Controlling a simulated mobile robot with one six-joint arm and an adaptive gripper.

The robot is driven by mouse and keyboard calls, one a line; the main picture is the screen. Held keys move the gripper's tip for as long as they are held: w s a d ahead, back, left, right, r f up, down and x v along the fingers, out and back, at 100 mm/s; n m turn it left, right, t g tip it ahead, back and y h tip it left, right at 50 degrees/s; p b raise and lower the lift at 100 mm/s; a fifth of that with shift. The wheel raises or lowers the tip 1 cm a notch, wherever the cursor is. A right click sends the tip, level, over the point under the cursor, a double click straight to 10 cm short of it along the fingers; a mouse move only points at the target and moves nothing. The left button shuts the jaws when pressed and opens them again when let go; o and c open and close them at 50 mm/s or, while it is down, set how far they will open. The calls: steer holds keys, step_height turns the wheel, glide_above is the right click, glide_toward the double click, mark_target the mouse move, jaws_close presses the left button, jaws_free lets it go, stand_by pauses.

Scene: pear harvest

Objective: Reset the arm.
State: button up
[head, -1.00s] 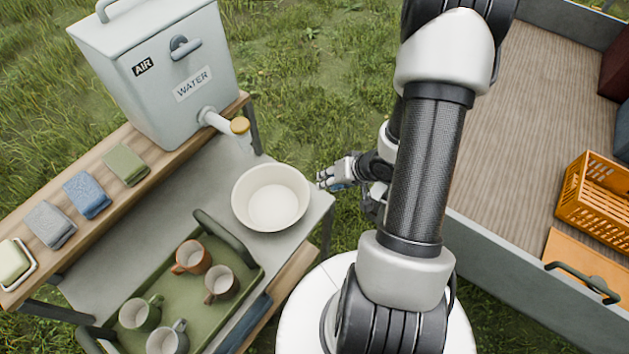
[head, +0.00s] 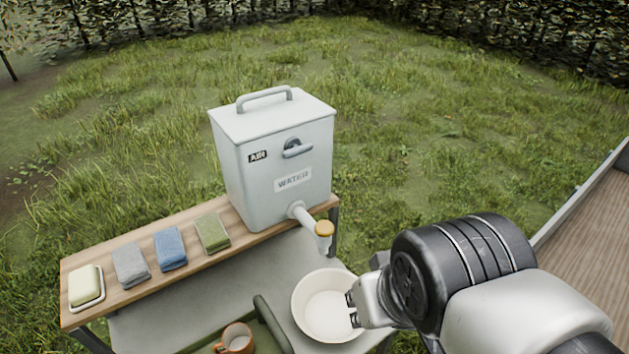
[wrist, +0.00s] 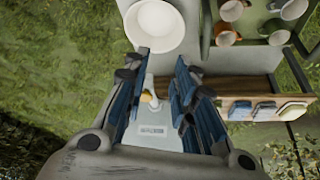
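My gripper (head: 352,309) shows at the lower middle of the head view, its fingertips overlapping the right rim of a white basin (head: 312,328). I cannot tell from this view how high it is above the basin. In the wrist view my gripper (wrist: 160,62) has its two dark blue-padded fingers spread, with nothing between them. The basin (wrist: 166,46) shows beyond the fingertips there. My arm comes in from the lower right of the head view and hides part of the ground.
A grey water tank (head: 240,180) with a tap (head: 311,220) stands on a wooden shelf (head: 196,255). Green, blue and grey cloths and a soap dish (head: 86,287) lie beside it. A brown mug (head: 237,339) is below. A truck bed (head: 598,235) is at right; open grass lies behind.

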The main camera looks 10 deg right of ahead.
steer(key=shift+s+a+r, duration=0.1)
steer(key=shift+s+a, duration=0.35)
steer(key=shift+a, duration=0.1)
step_height(320, 180, down, 8)
steer(key=b, duration=0.7)
steer(key=shift+b, duration=0.4)
steer(key=shift+o, duration=0.4)
steer(key=shift+r, duration=0.1)
